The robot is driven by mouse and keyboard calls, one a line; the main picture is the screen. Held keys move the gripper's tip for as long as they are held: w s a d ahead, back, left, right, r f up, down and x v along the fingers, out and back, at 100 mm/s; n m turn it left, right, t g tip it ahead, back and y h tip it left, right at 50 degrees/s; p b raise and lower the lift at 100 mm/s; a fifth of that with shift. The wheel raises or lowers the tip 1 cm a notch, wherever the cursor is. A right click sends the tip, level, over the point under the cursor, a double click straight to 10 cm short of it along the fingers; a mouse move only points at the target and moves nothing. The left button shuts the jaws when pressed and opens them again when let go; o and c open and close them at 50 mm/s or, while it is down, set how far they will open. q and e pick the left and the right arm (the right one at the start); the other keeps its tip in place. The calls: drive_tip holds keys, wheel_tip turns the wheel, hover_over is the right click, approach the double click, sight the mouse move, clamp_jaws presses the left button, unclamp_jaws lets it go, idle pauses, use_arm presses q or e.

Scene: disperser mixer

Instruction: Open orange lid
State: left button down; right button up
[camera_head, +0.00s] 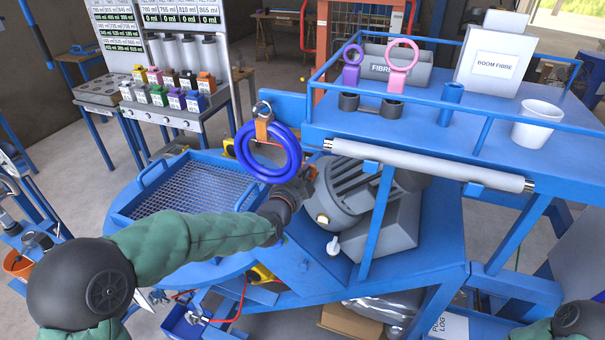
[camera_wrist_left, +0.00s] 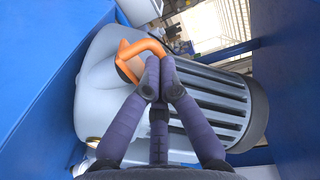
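An orange bent handle (camera_wrist_left: 135,50) sits on a light grey rounded housing (camera_wrist_left: 105,85), which looks like a lid or cover, in the left wrist view. In the head view a small part of the orange handle (camera_head: 311,172) shows at the left end of the grey ribbed motor-like unit (camera_head: 355,190). My left gripper (camera_wrist_left: 160,75) has its fingertips drawn together at the handle's free end, which they partly hide. In the head view my left gripper (camera_head: 300,185) reaches this spot from the left. My right gripper is out of view.
A grey roller (camera_head: 430,165) and blue shelf posts stand to the right. A mesh-topped blue vat (camera_head: 195,195) is at left.

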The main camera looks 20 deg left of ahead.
use_arm(q)
drive_tip(key=shift+w+r+p, duration=0.3)
drive_tip(key=shift+w+r, duration=0.7)
drive_tip(key=shift+w, duration=0.05)
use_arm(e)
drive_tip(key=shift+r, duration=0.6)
